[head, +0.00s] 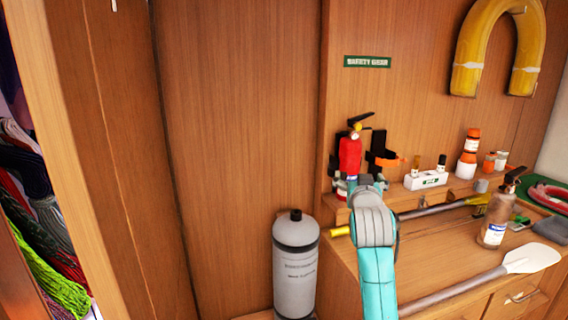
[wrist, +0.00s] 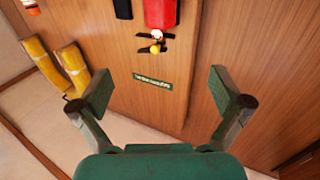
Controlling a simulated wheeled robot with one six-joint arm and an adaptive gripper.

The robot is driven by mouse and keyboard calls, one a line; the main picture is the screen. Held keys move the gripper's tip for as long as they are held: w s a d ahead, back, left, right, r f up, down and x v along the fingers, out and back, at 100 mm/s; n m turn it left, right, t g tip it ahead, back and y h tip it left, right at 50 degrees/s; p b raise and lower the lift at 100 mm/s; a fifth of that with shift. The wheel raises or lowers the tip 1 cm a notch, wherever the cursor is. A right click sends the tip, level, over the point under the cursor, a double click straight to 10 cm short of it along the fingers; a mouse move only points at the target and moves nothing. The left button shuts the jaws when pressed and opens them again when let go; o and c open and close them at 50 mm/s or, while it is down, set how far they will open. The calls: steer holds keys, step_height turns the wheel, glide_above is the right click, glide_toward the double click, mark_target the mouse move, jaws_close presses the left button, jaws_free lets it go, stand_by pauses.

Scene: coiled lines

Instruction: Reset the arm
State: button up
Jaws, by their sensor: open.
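My gripper (wrist: 163,90) is open in the wrist view, its two dark green fingers spread wide with nothing between the pads. Behind it is the wood panel wall (wrist: 215,40) with a small green sign (wrist: 153,81) that appears upside down. In the head view my teal and grey arm (head: 376,245) reaches up at the right of centre over the counter's left end. The gripper fingers cannot be clearly made out there. A red fire extinguisher (head: 350,156) stands just beyond the arm's end; it also shows upside down at the top of the wrist view (wrist: 160,13).
A grey cylinder (head: 295,270) stands left of the arm. The counter (head: 425,255) holds a brown pump bottle (head: 494,218), a white paddle (head: 530,258), a white box (head: 426,181) and several small bottles. A yellow horseshoe buoy (head: 483,40) hangs above. Coiled lines (head: 40,215) are far left.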

steer(key=shift+n+g+y, duration=0.5)
steer(key=shift+n+y, duration=0.3)
steer(key=s+f, duration=0.6)
steer(key=f, duration=0.3)
steer(key=s+f, duration=0.5)
steer(key=f, duration=0.5)
steer(key=s+f, duration=0.6)
steer(key=f, duration=0.4)
steer(key=shift+s+a, duration=0.35)
steer(key=shift+a, duration=0.05)
steer(key=s+f, duration=0.4)
steer(key=s, duration=0.7)
steer(key=s+f+g+y, duration=0.1)
steer(key=s+f, duration=0.3)
steer(key=s, duration=0.6)
steer(key=s+f, duration=0.4)
steer(key=s, duration=0.7)
steer(key=s+r, duration=0.3)
steer(key=s, duration=0.6)
steer(key=s+r+g, duration=0.1)
steer(key=s+r, duration=0.2)
steer(key=s, duration=0.6)
steer(key=shift+a+r, duration=0.15)
steer(key=shift+r, duration=0.2)
steer(key=shift+c, duration=0.2)
